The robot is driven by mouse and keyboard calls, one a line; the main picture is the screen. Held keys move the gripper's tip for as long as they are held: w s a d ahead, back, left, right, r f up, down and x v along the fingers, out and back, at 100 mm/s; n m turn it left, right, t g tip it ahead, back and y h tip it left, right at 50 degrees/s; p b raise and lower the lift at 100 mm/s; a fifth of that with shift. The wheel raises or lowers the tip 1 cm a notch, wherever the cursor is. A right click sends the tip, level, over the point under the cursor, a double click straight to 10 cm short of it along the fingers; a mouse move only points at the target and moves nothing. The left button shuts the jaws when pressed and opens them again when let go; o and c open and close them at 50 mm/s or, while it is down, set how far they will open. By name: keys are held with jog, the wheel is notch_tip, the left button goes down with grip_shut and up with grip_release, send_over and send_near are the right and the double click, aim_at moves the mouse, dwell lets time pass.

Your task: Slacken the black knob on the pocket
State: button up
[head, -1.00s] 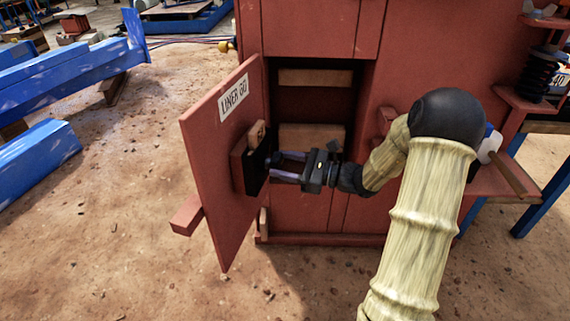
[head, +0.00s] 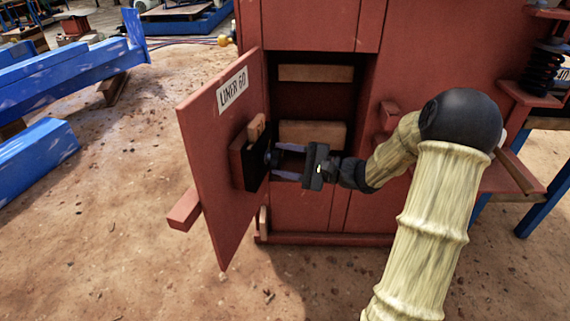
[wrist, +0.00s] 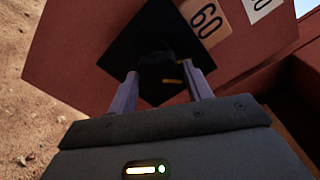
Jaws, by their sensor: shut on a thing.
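The black knob (wrist: 158,70) stands out from the black face of the pocket (wrist: 125,45) in the wrist view. It has a small yellow mark and is dark against the black behind it. The pocket (head: 254,176) is fixed to the inner side of the open red door (head: 212,150), labelled "LINER 60". A wooden block marked 60 (wrist: 203,22) sticks up out of the pocket. My gripper (head: 274,162) reaches the pocket from the right, its two fingers on either side of the knob. It is shut on the knob, which the fingers partly hide in the head view.
The red cabinet (head: 310,215) stands open behind the gripper, with wooden pieces (head: 312,133) on its shelves. A red block (head: 184,208) juts out at the door's left edge. Blue beams (head: 60,80) lie at left. Bare ground lies in front.

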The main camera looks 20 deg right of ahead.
jog(key=shift+f+n+b, duration=0.1)
jog(key=shift+n+b, duration=0.8)
jog(key=shift+n, duration=0.6)
jog(key=o, duration=1)
jog(key=shift+d, duration=0.1)
jog(key=p+v, duration=0.6)
jog(key=v, duration=1.1)
jog(key=shift+s+d+p, duration=0.15)
jog(key=shift+p, duration=0.15)
